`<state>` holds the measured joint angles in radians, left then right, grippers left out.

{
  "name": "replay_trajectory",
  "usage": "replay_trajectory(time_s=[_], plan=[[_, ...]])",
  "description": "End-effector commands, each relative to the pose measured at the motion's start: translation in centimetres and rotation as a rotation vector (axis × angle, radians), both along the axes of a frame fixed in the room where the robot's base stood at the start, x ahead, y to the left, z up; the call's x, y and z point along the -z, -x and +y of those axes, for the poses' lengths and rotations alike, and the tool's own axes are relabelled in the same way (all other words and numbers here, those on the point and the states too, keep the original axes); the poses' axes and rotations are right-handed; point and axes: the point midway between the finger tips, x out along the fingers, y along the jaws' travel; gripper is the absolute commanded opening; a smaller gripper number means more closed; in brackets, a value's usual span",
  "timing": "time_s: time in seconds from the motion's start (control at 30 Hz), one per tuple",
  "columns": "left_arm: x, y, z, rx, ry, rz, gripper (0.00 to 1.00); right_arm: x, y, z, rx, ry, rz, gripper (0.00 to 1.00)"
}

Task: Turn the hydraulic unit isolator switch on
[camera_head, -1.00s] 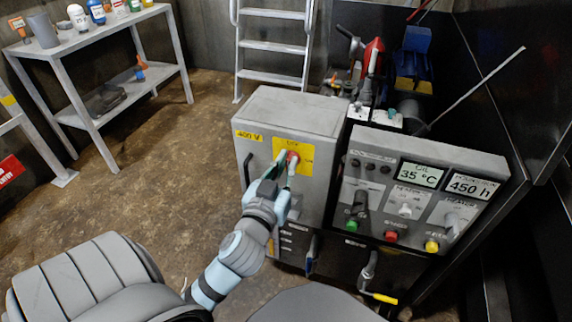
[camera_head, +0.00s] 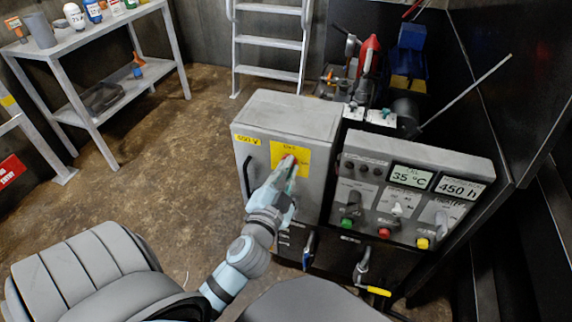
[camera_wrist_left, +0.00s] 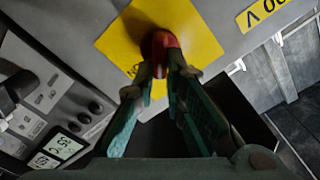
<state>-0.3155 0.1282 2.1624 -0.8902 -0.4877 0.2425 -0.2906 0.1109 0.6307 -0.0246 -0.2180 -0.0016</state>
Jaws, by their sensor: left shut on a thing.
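The plate also shows in the head view (camera_head: 312,155). My left gripper (camera_head: 289,163) reaches up to the plate from the front. In the left wrist view its two green fingers (camera_wrist_left: 160,80) are closed around the red knob, one on each side. The fingers hide part of the knob, and I cannot read the position it points to. My right gripper is not in view.
A control panel (camera_head: 418,160) with displays, knobs and coloured buttons stands right of the cabinet. A black handle (camera_head: 246,177) is on the cabinet's left side. A shelf (camera_head: 100,50) with bottles and a ladder (camera_head: 268,43) stand behind. The floor at left is open.

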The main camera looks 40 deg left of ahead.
Motion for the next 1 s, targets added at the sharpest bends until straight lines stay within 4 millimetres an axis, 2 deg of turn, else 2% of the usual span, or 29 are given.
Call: replay_trajectory(time_s=[0.6,1.0], plan=[[0.6,-0.2,-0.4,0.001,-0.54,0.189,0.0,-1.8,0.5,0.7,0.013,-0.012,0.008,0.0],[1.1,-0.2,-0.5,0.002,-0.768,0.268,0.0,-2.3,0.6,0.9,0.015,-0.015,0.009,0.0]])
